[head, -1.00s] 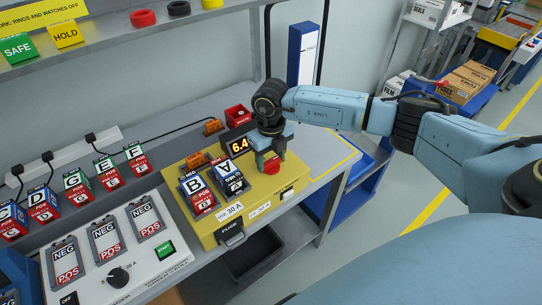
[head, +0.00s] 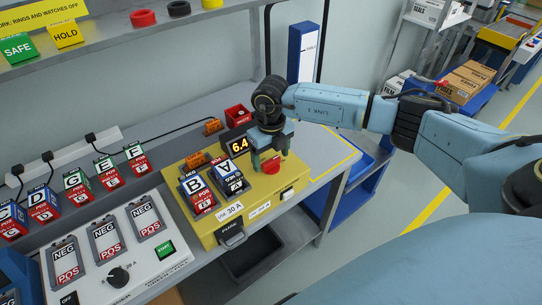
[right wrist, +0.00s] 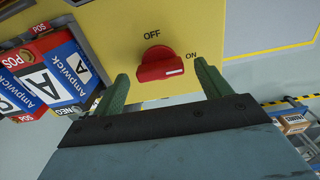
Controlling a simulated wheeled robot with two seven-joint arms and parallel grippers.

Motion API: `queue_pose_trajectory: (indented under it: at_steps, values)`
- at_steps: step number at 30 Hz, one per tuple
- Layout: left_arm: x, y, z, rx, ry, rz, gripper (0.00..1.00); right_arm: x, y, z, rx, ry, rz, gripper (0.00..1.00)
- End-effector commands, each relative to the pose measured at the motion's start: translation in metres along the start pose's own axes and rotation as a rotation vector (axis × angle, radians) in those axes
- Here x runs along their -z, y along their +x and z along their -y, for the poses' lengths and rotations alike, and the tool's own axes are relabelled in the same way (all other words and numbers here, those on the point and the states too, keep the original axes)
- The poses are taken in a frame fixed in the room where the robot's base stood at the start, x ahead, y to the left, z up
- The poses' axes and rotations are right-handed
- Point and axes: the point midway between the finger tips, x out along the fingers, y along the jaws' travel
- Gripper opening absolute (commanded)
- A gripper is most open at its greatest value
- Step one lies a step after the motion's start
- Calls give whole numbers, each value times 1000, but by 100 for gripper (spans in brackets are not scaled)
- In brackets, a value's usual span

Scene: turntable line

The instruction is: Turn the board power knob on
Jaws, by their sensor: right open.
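The red power knob (head: 272,165) sits on top of the yellow board (head: 262,193). In the right wrist view the knob (right wrist: 160,64) shows a white mark on its right side, pointing toward the ON label, with OFF printed above it. My right gripper (head: 270,160) is over the board at the knob. In the right wrist view my right gripper (right wrist: 160,85) is open, its two green fingers on either side of and slightly short of the knob, apart from it. My left gripper is not in view.
Batteries B (head: 197,192) and A (head: 230,177) stand on the board left of the knob, near a display (head: 239,146) reading 6.4. A white charger panel (head: 125,250) is at the lower left. Shelving (head: 150,40) runs above the bench.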

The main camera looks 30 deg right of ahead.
Motion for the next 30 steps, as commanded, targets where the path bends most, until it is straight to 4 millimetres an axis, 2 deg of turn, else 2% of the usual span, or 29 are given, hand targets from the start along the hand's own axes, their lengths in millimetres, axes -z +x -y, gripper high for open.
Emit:
queue_pose_trajectory:
  at_steps: [15,21,30]
  values:
    - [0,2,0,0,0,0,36,0,-105,0,-1,0,5,76]
    - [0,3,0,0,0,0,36,0,-125,0,-1,2,2,76]
    - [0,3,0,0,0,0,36,0,-128,0,-1,2,2,76]
